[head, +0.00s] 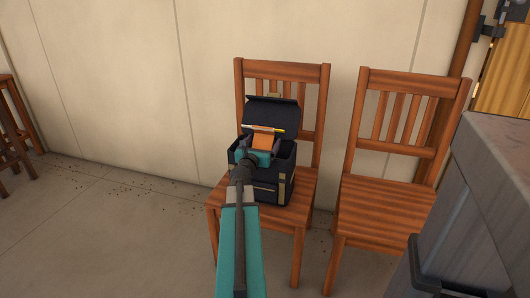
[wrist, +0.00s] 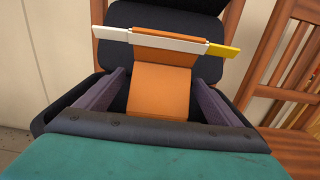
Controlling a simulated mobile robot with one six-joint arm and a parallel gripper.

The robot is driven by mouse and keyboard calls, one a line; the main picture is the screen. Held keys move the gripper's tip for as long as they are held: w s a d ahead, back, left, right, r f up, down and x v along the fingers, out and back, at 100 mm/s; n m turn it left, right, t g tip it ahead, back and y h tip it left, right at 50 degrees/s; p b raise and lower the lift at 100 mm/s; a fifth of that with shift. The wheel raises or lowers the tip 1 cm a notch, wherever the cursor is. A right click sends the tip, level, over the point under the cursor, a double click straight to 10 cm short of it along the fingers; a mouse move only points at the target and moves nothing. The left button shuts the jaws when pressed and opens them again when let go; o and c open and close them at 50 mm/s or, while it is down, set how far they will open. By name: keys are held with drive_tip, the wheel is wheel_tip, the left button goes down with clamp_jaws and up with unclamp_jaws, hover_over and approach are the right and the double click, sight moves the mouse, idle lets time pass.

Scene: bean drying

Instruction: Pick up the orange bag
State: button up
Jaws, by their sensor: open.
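The orange bag (head: 264,141) shows as a small orange shape inside an open dark blue case (head: 273,189), which sits on a wooden chair (head: 222,191). In the wrist view the orange bag (wrist: 160,92) is upright in the case, with a whitish strip (wrist: 150,40) across its upper part that ends in a yellow piece (wrist: 223,51). My gripper (head: 262,146) reaches over the case. Its two purple-grey fingers (wrist: 160,98) are apart, one on each side of the bag. The bag's lower end is hidden by my gripper.
A second wooden chair (head: 380,203), with an empty seat, stands to the right. A large grey box-like object (head: 480,220) fills the right foreground. A pale wall (head: 120,80) is behind the chairs. The floor (head: 110,235) at left is mostly clear, with scattered dark specks.

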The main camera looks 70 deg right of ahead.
sight(263, 128)
drive_tip(key=c, duration=1.8)
drive_tip(key=shift+r, duration=0.15)
drive_tip(key=shift+r+p, duration=2.55)
drive_tip(key=shift+r, duration=2.35)
